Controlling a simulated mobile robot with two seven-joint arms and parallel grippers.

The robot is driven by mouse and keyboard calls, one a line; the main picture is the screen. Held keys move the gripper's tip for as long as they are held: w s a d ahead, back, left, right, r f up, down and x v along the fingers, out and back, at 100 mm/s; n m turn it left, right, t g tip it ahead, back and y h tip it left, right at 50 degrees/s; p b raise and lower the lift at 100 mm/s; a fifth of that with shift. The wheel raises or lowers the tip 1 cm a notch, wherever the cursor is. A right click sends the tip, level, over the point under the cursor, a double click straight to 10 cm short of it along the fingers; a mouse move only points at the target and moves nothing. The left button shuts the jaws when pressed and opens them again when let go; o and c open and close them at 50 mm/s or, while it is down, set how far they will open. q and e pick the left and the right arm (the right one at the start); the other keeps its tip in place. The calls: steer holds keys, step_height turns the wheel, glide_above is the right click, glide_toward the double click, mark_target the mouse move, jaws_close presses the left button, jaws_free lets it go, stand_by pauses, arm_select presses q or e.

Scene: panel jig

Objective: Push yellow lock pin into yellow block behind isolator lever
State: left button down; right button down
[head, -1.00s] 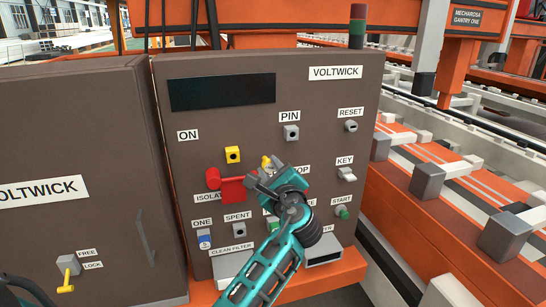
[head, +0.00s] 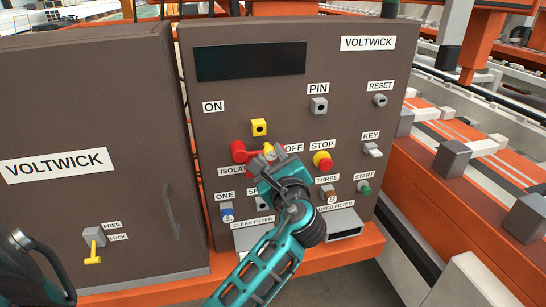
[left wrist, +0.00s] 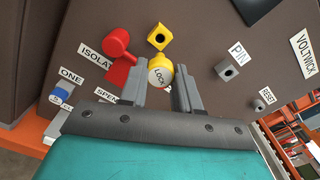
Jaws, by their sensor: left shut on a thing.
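The yellow lock pin (head: 268,149) is in the jaws of my left gripper (head: 271,159), in front of the panel. In the left wrist view its round end marked LOCK (left wrist: 160,76) shows between the fingers (left wrist: 160,89). The yellow block (head: 259,128) with a dark hole is on the panel, just above the pin in the head view. The block also shows in the left wrist view (left wrist: 160,36), and its hole is empty. The red isolator lever (head: 238,151) lies below the block, partly hidden by my gripper. My right gripper is not in view.
The STOP button (head: 323,160) is right of my gripper, with the grey PIN socket (head: 319,106) above it. Filter sockets, including the blue one (head: 227,213), sit below. A cabinet door (head: 90,130) with a yellow-handled latch (head: 94,240) is at the left.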

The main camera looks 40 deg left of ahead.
mark_target(266, 144)
arm_select(q)
steer(key=shift+r, duration=0.15)
steer(key=shift+p+x, duration=0.6)
steer(key=shift+x, duration=2.35)
steer(key=shift+x, duration=1.9)
steer(key=c, duration=0.7)
jaws_free()
steer(key=shift+c, duration=0.2)
steer(key=v, duration=1.3)
